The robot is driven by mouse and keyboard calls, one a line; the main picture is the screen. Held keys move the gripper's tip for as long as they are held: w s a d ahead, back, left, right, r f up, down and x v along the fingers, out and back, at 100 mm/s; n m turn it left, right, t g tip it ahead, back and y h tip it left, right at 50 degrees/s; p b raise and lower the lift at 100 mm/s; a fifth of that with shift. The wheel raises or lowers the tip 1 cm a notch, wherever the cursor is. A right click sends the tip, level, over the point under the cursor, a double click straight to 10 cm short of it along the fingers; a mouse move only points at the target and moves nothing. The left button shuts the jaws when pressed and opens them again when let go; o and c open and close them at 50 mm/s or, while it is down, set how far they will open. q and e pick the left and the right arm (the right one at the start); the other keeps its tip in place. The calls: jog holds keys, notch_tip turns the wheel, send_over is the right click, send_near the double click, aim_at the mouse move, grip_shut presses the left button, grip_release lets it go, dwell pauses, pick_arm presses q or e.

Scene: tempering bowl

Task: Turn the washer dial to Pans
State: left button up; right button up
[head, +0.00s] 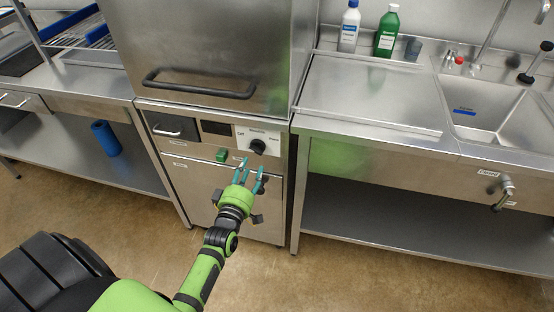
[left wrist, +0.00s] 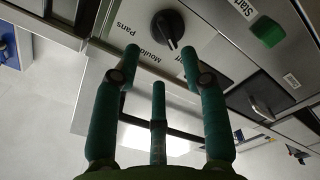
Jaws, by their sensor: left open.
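The washer dial (head: 257,147) is a round black knob on a light panel on the washer front. In the left wrist view the dial (left wrist: 168,27) has the label Pans to its left and Moulds below left. A third label, partly hidden by a finger, is below right. The dial's pale mark points down, towards the side of the Moulds and partly hidden labels, away from Pans. My left gripper (head: 251,168) is open and empty, its teal fingers just below and in front of the dial. In the wrist view my gripper's fingertips (left wrist: 160,58) are apart from the knob.
A green start button (head: 221,155) sits left of the dial. The washer hood (head: 205,50) with its black bar handle (head: 200,84) is above. A sink counter (head: 375,95) stands right, with a white bottle (head: 349,30) and green bottle (head: 387,33) at its back.

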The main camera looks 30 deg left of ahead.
aim_at(256, 152)
pick_arm(q)
jog(key=x, duration=0.5)
jog(key=shift+w+a+f, duration=0.1)
jog(key=shift+a+f, duration=0.05)
jog(key=shift+a, duration=0.2)
jog(key=shift+w, duration=0.5)
grip_shut()
pick_arm(e)
jog(key=shift+w+a, duration=0.35)
jog(key=shift+a, duration=0.05)
